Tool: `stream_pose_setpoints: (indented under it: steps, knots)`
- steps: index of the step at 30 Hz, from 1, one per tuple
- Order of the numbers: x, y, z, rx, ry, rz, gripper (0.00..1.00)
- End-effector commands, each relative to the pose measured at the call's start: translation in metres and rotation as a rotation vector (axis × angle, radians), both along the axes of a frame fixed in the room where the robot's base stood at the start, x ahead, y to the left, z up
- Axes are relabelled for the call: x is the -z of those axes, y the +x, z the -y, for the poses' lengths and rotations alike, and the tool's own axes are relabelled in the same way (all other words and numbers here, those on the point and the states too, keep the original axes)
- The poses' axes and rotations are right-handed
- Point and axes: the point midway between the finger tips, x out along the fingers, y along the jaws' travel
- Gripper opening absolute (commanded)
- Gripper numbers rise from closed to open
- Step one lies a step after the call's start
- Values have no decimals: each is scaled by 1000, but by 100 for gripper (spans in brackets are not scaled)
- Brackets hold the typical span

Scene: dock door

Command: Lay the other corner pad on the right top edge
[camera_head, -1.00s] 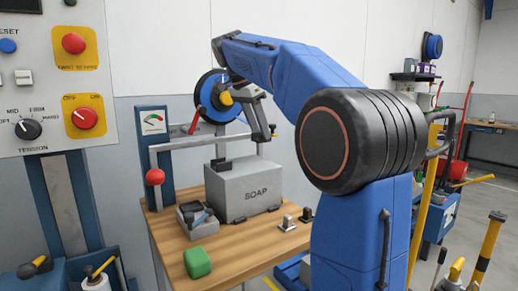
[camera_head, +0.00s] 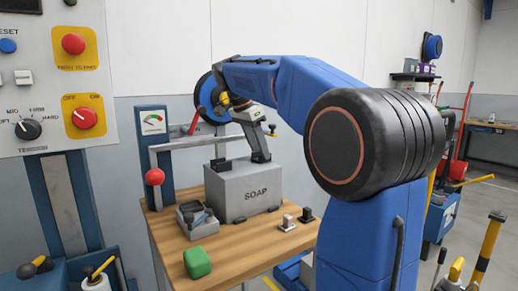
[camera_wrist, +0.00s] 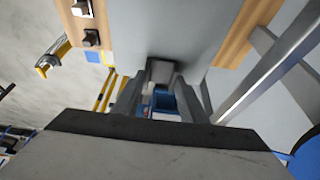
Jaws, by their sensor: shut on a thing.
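A grey box marked SOAP (camera_head: 240,194) stands on the wooden bench. One dark corner pad (camera_head: 218,164) sits on its left top edge. My gripper (camera_head: 261,158) is at the right top edge of the box, pointing down. In the wrist view my gripper (camera_wrist: 160,84) is shut on the other corner pad (camera_wrist: 161,70), a small dark grey piece between the fingers. The pad is at or just over the edge; I cannot tell if it touches the box. In the head view the fingers mostly hide it.
A small tray (camera_head: 184,231) with a tool stands left of the box on the bench (camera_head: 233,243). A green block (camera_head: 197,262) lies in front. Two small buckles (camera_head: 287,223) lie to the right. A metal frame with a red knob (camera_head: 155,177) stands behind and left.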

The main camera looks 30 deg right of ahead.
Motion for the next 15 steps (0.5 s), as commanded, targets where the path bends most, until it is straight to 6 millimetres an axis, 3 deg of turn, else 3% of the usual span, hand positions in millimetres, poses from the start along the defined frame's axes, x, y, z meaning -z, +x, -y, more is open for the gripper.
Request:
stream_pose_setpoints:
  steps: [1,2,4,15]
  knots:
    - [1,0,0,0,0,0,14]
    - [2,0,0,0,0,0,40]
    - [1,0,0,0,0,0,57]
    - [-2,0,0,0,0,1,57]
